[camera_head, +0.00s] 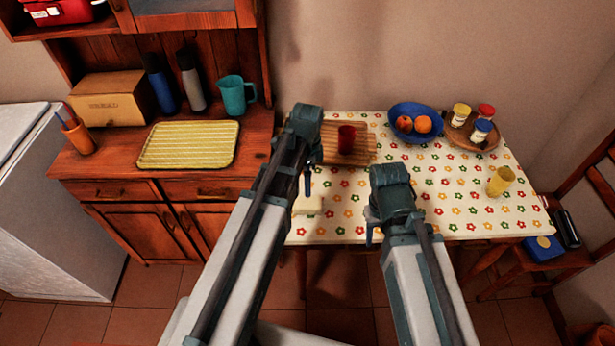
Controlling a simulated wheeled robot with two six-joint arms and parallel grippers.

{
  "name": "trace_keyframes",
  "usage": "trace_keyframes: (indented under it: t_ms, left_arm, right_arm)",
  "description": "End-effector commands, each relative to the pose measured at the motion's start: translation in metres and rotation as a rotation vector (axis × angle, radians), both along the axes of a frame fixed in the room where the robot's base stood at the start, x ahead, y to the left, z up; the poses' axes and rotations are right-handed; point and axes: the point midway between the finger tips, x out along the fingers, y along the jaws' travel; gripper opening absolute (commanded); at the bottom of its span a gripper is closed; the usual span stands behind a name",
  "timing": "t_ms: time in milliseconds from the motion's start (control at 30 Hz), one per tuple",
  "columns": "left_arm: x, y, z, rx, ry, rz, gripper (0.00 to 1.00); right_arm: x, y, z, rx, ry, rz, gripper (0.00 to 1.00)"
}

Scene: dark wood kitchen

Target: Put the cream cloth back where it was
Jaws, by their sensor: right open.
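The cream cloth (309,206) appears as a small pale folded piece at the left front part of the flowered table (345,222). My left arm covers part of it. My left gripper (308,184) points down just above the cloth; only a small part shows, so I cannot tell whether it touches the cloth or how its jaws stand. My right gripper (371,236) is open near the table's front edge, to the right of the cloth, mostly hidden behind its own wrist.
A red cup (346,139) stands on a wooden board (359,155). A yellow tray (188,145) lies on the sideboard. The table's front right is clear.

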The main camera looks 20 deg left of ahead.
Motion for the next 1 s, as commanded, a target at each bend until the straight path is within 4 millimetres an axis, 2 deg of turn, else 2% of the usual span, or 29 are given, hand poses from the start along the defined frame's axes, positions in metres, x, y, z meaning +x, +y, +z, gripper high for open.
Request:
trace_keyframes:
  t_ms: [167,400,600,800,1000]
  left_arm:
    - [-0.013,-0.012,-0.001,0.006,0.004,0.063,1.00]
    - [-0.079,-0.066,0.000,0.057,0.008,0.468,1.00]
    - [-0.124,-0.093,0.000,0.095,-0.012,0.787,1.00]
    - [-0.143,-0.103,0.001,0.112,-0.028,0.941,1.00]
    - [-0.143,-0.104,0.001,0.113,-0.029,0.962,1.00]
  right_arm:
    - [0.000,0.000,-0.001,0.000,0.000,0.000,0.50]
    - [0.000,0.000,-0.001,0.000,0.000,0.000,0.50]
    - [0.000,0.000,-0.001,0.000,0.000,0.000,0.50]
    - [0.000,0.000,-0.001,0.000,0.000,0.000,0.50]
    - [0.000,0.000,-0.001,0.000,0.000,0.000,0.50]
